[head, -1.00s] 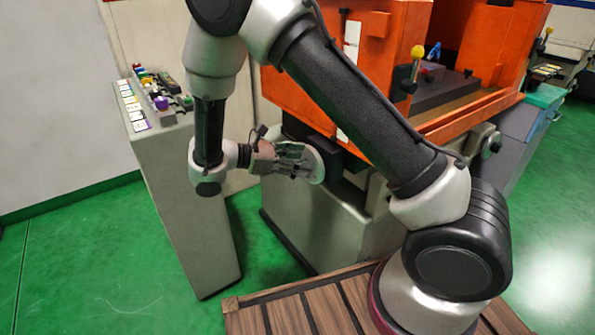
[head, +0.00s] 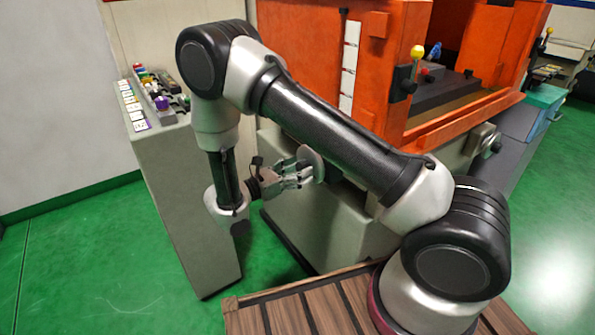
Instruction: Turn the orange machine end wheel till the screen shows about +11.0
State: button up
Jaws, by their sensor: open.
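The orange machine (head: 470,105) stands on a grey base behind my arm. A round pale wheel (head: 316,160) shows low at the machine's left front, seen nearly edge-on and partly hidden by my gripper and arm. My gripper (head: 304,173) is open, with its fingers pointing right at the wheel's near face. I cannot tell whether the fingers touch the wheel. No screen with a readable number shows in this view.
A grey control console (head: 185,200) with coloured buttons stands close on the left of my arm. A lever with a yellow knob (head: 417,52) sticks up at the machine's front. A second handwheel (head: 491,146) sits on the right. Green floor is free at the lower left.

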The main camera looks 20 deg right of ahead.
jog(key=c, duration=1)
jog(key=shift+m, duration=1.1)
jog(key=o, duration=1)
jog(key=v, duration=1.2)
